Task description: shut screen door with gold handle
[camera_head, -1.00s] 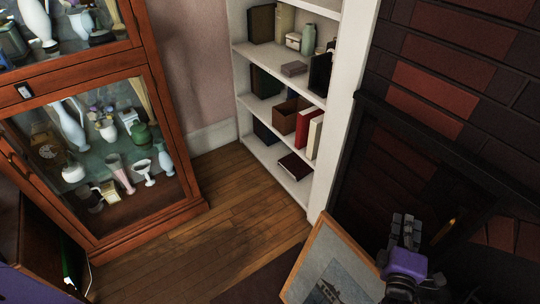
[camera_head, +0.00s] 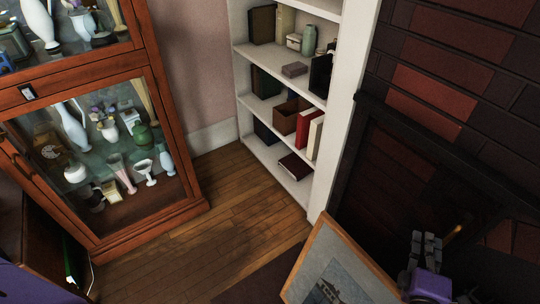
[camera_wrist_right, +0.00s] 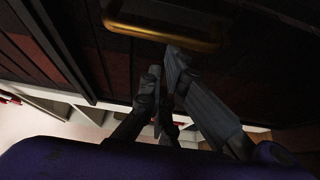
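The gold handle (camera_wrist_right: 165,36) is a rounded brass-coloured bar at the top of the right wrist view, on a dark surface. In the head view the handle (camera_head: 453,231) is only a dim gold glint by the dark fireplace opening (camera_head: 400,185). The screen door itself is too dark to make out, so its angle cannot be told. My right gripper (camera_head: 426,238) is at the lower right, just left of the handle in the head view. Its fingers are close together with nothing seen between them, and contact with the handle cannot be confirmed. My left gripper is out of view.
A framed picture (camera_head: 345,262) leans beside my right gripper. A white bookshelf (camera_head: 344,120) stands left of the brick fireplace (camera_head: 431,91). A glass curio cabinet (camera_head: 150,222) with vases stands at left. Wooden floor (camera_head: 215,245) between them is clear.

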